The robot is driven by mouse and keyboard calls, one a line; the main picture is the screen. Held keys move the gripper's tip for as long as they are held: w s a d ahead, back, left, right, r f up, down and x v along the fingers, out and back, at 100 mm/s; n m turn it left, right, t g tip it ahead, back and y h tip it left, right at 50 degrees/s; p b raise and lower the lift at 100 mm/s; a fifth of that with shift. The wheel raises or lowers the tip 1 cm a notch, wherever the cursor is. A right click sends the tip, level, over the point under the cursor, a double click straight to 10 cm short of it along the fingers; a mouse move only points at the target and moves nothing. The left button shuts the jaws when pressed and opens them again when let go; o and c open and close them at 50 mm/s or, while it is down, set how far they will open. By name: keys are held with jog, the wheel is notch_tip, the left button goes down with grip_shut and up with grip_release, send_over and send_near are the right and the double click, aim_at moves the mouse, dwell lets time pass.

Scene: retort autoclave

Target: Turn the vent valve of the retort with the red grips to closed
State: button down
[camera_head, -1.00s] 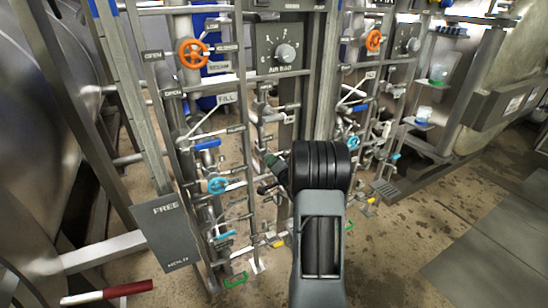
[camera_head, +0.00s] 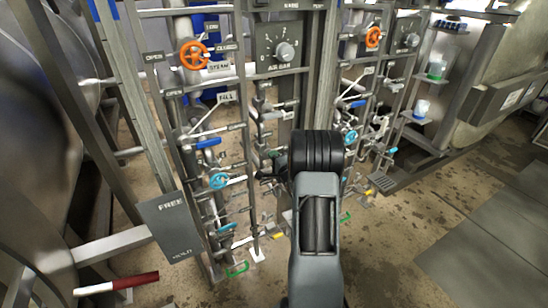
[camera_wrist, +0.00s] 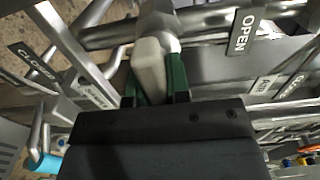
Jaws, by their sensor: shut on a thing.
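A light grey lever handle (camera_wrist: 150,72) shows in the wrist view, between the two green fingers of my gripper (camera_wrist: 154,80). My gripper is shut on it. The lever joins a grey metal pipe fitting (camera_wrist: 158,22). A dark OPEN label (camera_wrist: 245,32) is to its right and a CLOSED label (camera_wrist: 35,66) to its left. In the head view my gripper (camera_head: 271,160) reaches into the pipework, mostly hidden by my arm, and the lever cannot be made out. A red and white grip (camera_head: 118,285) is on the left retort (camera_head: 30,190).
Orange handwheels (camera_head: 193,54) and blue handwheels (camera_head: 219,181) are on the pipe racks. A gauge panel (camera_head: 280,48) stands behind my arm. A FREE/HOLD plate (camera_head: 170,225) is at the left. The floor at right (camera_head: 400,240) is clear.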

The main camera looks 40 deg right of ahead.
dwell(0.4)
jog(key=c, duration=1.1)
grip_release()
jog(key=s, duration=0.4)
jog(key=s+a, duration=0.1)
jog(key=s, duration=0.4)
jog(key=s+a+p, duration=0.1)
jog(key=s, duration=0.3)
jog(key=shift+s, duration=0.35)
